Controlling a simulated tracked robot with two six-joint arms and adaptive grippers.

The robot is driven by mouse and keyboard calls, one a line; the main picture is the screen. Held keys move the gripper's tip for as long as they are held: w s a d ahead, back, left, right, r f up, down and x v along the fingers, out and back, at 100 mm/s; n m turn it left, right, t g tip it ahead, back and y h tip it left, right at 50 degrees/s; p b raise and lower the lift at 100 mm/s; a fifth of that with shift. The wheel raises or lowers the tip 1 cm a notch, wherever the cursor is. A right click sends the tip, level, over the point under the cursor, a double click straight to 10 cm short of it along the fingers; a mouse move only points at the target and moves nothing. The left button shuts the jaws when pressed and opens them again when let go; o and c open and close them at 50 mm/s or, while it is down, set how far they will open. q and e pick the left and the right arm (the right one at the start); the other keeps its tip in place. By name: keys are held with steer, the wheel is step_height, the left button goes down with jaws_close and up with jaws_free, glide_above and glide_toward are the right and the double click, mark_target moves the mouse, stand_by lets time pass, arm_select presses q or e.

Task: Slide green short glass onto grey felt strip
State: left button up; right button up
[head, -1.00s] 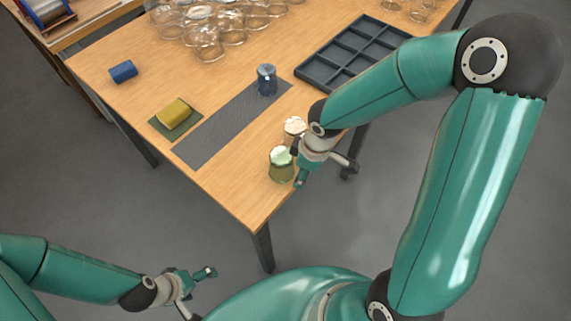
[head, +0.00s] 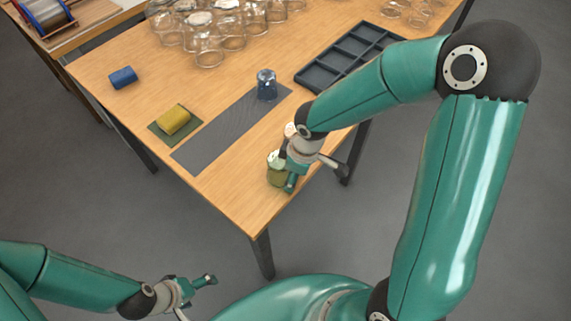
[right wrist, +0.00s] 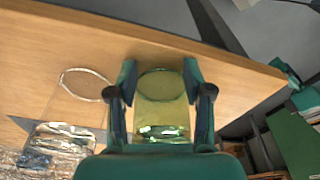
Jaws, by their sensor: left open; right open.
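The green short glass (head: 274,179) stands near the table's front corner in the head view, partly hidden by my right gripper (head: 287,170). In the right wrist view the green glass (right wrist: 162,112) is between the two fingers of my right gripper (right wrist: 158,72), which is open around it; I cannot tell whether a finger touches it. The grey felt strip (head: 215,133) lies flat beyond the glass, with a blue glass (head: 267,86) standing on its far right end. My left gripper (head: 200,283) is open and empty, off the table at the lower left.
A clear glass (right wrist: 82,95) stands close beside the green one. A yellow sponge (head: 173,120) on a green pad and a blue block (head: 123,77) lie left of the strip. A dark divided tray (head: 318,80) and several clear glasses (head: 208,48) stand farther back. Bare table lies before the strip.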

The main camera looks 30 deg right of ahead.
mark_target(211, 154)
steer(key=shift+w+a, duration=2)
steer(key=shift+w, duration=0.2)
steer(key=shift+w+a, duration=1.8)
steer(key=shift+w, duration=0.25)
steer(key=shift+w+a+p, duration=0.45)
steer(key=shift+w+a, duration=1.45)
steer(key=shift+w, duration=0.25)
steer(key=shift+w+a+p, duration=0.7)
steer(key=shift+w+a, duration=1.4)
steer(key=shift+w, duration=0.25)
steer(key=shift+s+d+r, duration=1.05)
steer(key=shift+s+d, duration=0.05)
steer(key=shift+s, duration=0.05)
step_height(211, 154, up, 12)
steer(key=p, duration=0.7)
steer(key=shift+f, duration=0.1)
steer(key=shift+s, duration=0.1)
